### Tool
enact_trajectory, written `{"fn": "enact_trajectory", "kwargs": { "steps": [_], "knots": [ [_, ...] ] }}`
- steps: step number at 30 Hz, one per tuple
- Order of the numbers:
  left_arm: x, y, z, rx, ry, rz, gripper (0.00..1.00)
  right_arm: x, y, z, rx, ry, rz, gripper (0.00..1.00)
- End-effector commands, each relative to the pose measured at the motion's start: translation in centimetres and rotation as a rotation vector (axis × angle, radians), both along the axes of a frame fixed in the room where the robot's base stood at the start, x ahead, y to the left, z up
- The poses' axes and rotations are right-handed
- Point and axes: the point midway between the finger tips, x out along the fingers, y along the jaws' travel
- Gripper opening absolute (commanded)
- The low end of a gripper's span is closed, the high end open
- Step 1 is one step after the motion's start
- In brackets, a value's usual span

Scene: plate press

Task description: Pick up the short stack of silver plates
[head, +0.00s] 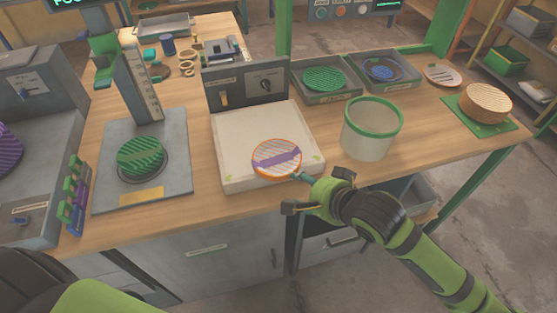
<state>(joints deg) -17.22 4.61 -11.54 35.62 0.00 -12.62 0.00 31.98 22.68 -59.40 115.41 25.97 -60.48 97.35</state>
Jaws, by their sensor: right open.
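A low round ribbed disc (277,158) lies on the white flat platform (235,172) at the middle of the bench. It is pale with an orange rim and a purple band; I cannot tell whether it is one plate or a short stack. No plainly silver stack stands out. My right gripper (298,192) is open and empty, just in front and to the right of this disc, over the platform's front edge. One fingertip is close to the disc's rim; contact cannot be told. My left gripper is out of view.
A white bin with a green rim (368,137) stands right of the platform. Trays with a green disc (324,79) and a blue disc (383,72) are behind. A taller orange-brown stack (487,107) is far right. A press (139,88) with a green disc (141,156) stands left.

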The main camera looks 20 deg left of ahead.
Motion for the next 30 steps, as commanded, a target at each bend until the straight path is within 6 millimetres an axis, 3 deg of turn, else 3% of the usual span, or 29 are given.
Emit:
{"fn": "enact_trajectory", "kwargs": {
  "steps": [3, 11, 23, 30],
  "knots": [
    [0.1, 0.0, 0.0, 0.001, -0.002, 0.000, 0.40, 1.6, 0.0, 0.2, 0.041, 0.066, -0.067, 0.54],
    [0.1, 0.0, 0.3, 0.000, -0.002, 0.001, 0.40, 3.0, 0.3, -0.3, 0.079, 0.132, -0.131, 0.54],
    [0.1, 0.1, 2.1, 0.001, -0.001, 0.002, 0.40, 5.2, 2.9, -2.7, 0.077, 0.128, -0.129, 0.54],
    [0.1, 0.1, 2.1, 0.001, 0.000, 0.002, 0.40, 6.0, 4.1, -4.2, 0.080, 0.130, -0.129, 0.54]
  ]
}}
